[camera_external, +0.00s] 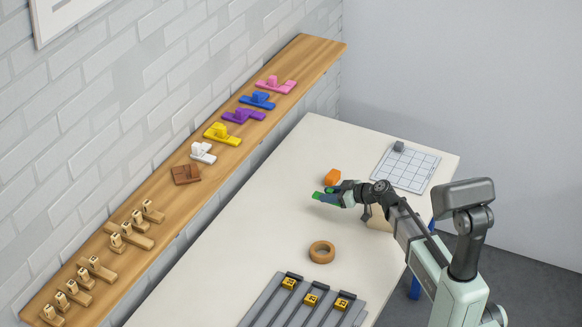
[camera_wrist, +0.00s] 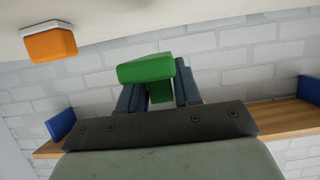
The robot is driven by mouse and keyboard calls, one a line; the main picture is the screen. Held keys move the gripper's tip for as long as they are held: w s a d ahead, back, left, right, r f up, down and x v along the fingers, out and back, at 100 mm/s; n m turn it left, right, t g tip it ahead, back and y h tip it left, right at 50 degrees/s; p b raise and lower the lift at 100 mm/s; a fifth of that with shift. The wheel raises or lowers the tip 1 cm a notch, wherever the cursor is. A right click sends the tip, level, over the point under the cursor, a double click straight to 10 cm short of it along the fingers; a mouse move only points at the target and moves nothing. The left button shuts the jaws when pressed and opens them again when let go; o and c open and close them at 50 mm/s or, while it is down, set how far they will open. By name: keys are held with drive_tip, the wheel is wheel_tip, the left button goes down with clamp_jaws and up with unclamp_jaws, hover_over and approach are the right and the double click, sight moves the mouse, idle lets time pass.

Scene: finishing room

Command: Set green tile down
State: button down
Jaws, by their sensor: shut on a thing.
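My gripper (camera_external: 326,197) is over the white table, left of the grid board. Its fingers are shut on the green tile (camera_external: 318,195), which shows only in part in the external view. In the wrist view the green tile (camera_wrist: 146,69) sits between the two dark fingertips (camera_wrist: 160,92), with its wide block beyond the tips and a narrower part between them. The external view does not show clearly whether the tile touches the table.
An orange block (camera_external: 332,177) lies close behind the gripper, and it also shows in the wrist view (camera_wrist: 52,45). A gridded board (camera_external: 408,170) with a grey block, a brown ring (camera_external: 322,252) and a grey slotted rack (camera_external: 300,305) are on the table. A wooden shelf (camera_external: 165,219) holds coloured pieces. Table left of the gripper is clear.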

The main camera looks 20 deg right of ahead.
drive_tip(key=shift+f, duration=2.1)
drive_tip(key=shift+f, duration=0.25)
drive_tip(key=shift+f, duration=0.15)
drive_tip(key=shift+s+f, duration=0.2)
drive_tip(key=shift+f, duration=0.15)
drive_tip(key=c, duration=0.8)
unclamp_jaws()
drive_tip(key=shift+r, duration=0.45)
drive_tip(key=v, duration=1.2)
drive_tip(key=shift+w+r, duration=0.2)
drive_tip(key=shift+r, duration=0.15)
